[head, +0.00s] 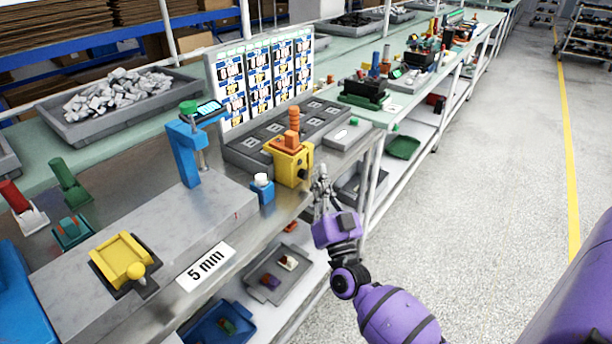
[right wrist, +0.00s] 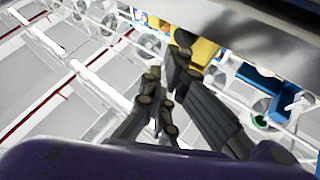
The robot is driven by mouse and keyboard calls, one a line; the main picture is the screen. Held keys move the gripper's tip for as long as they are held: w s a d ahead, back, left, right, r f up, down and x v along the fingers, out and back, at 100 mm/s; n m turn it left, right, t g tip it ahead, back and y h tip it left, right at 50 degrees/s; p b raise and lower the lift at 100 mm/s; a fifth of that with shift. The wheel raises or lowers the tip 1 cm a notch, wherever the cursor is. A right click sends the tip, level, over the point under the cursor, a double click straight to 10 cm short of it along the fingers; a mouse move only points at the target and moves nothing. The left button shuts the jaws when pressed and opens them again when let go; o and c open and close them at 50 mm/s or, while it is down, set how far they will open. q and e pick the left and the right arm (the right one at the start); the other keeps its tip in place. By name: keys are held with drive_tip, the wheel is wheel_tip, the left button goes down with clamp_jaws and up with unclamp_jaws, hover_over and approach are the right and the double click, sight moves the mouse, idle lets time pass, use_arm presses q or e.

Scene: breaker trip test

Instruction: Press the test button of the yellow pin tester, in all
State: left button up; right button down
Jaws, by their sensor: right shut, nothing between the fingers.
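The yellow pin tester (head: 289,168) stands upright near the front edge of the metal bench. My right gripper (head: 321,175) is shut and empty, just right of the tester. I cannot tell whether it touches. In the right wrist view, the fingertips (right wrist: 180,50) lie in front of a yellow surface (right wrist: 205,52), partly hiding it. My left gripper is out of view.
A small blue block with a white cap (head: 262,182) stands left of the tester, and a blue stand (head: 185,152) is beyond it. A dark slotted tray (head: 250,160) lies behind. A lower shelf holds grey and blue bins (head: 222,326).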

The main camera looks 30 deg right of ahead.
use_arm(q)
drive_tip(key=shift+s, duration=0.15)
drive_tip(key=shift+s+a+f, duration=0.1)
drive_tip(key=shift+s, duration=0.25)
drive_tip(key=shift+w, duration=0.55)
use_arm(e)
drive_tip(key=shift+w, duration=0.1)
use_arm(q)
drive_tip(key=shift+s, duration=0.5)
use_arm(e)
drive_tip(key=shift+w+a, duration=0.2)
drive_tip(key=shift+w, duration=0.15)
